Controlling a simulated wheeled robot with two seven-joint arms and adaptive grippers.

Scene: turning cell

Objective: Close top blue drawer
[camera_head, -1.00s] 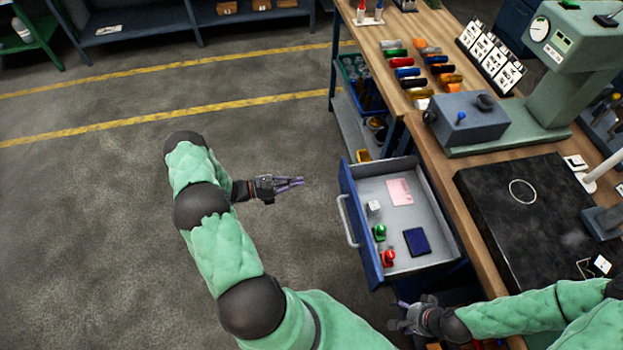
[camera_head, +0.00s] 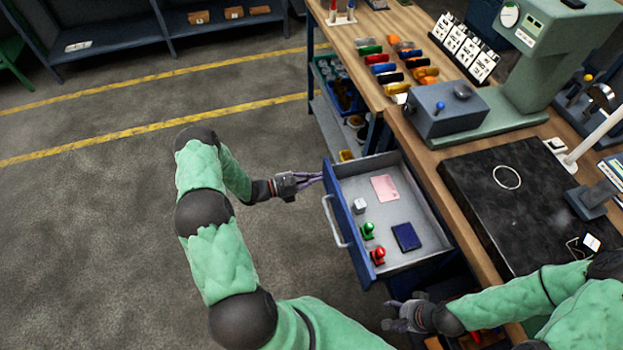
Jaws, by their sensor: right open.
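The top blue drawer (camera_head: 347,226) is pulled out from under the workbench, with a light handle (camera_head: 335,222) on its front. Inside lie a pink card (camera_head: 384,188), a white cube (camera_head: 359,206), a green piece (camera_head: 368,231), a red piece (camera_head: 377,256) and a dark blue booklet (camera_head: 406,237). My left gripper (camera_head: 311,180) is just left of the drawer front's far end, above the handle in the picture. It looks empty; its finger gap is unclear, and so is whether it touches the front. My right gripper (camera_head: 392,315) is open and empty near the drawer's near corner.
The wooden workbench (camera_head: 420,140) carries a grey-green instrument (camera_head: 520,85), a black plate (camera_head: 495,235) and rows of coloured parts. A shelf with bins (camera_head: 340,95) stands beyond the drawer. The floor to the left is clear.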

